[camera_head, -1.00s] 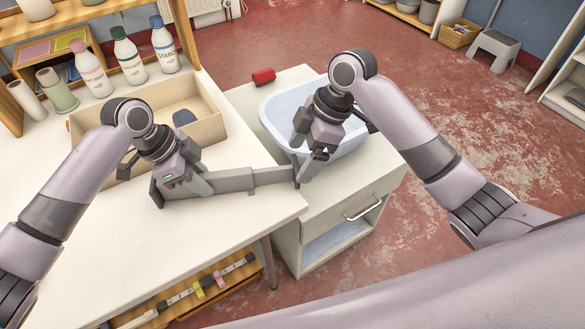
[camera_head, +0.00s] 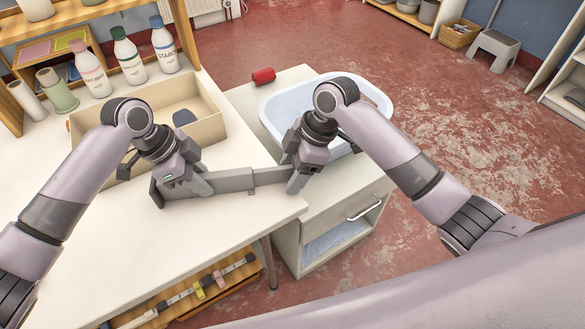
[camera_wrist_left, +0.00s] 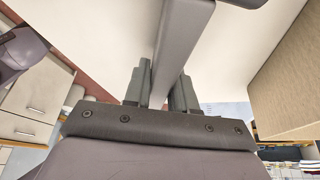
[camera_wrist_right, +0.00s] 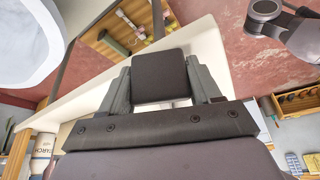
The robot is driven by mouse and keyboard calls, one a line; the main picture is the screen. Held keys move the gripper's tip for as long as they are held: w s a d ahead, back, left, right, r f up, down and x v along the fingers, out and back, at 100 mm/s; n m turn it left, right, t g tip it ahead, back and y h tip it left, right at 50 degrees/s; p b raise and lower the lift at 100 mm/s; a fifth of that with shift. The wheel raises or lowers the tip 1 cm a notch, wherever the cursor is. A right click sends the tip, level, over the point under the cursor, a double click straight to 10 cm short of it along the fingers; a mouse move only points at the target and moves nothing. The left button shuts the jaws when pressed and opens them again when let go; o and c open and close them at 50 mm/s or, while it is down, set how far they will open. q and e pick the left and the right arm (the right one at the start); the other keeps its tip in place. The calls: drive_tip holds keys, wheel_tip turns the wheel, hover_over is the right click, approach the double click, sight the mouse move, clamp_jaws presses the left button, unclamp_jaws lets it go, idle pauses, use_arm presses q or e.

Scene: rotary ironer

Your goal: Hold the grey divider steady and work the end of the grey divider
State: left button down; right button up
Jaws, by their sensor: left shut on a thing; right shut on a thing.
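The grey divider (camera_head: 236,184) is a long grey bar lying on edge along the front right of the white table. Its right part reaches past the table's edge toward the white cabinet. My left gripper (camera_head: 197,187) is shut on the divider near its left end; the left wrist view shows the bar (camera_wrist_left: 172,55) between the fingers. My right gripper (camera_head: 295,180) is shut on the divider's right end. In the right wrist view a dark square end piece (camera_wrist_right: 160,76) sits between the fingers. The fingertips are partly hidden behind it.
A beige open box (camera_head: 205,128) stands behind my left gripper. A pale blue tub (camera_head: 275,110) and a red object (camera_head: 263,76) are on the white cabinet (camera_head: 300,225). Several bottles (camera_head: 128,55) stand at the back left. The table's left front (camera_head: 110,240) is clear.

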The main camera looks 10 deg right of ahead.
sight(265, 185)
drive_tip(key=a, duration=0.4)
drive_tip(key=shift+w+a, duration=0.15)
drive_tip(key=shift+a, duration=0.05)
drive_tip(key=shift+d, duration=0.1)
drive_tip(key=o, duration=1.4)
drive_tip(key=shift+o, duration=0.2)
drive_tip(key=shift+r, duration=0.15)
drive_tip(key=v, duration=1.1)
drive_tip(key=shift+d+r, duration=0.15)
drive_tip(key=shift+r, duration=0.25)
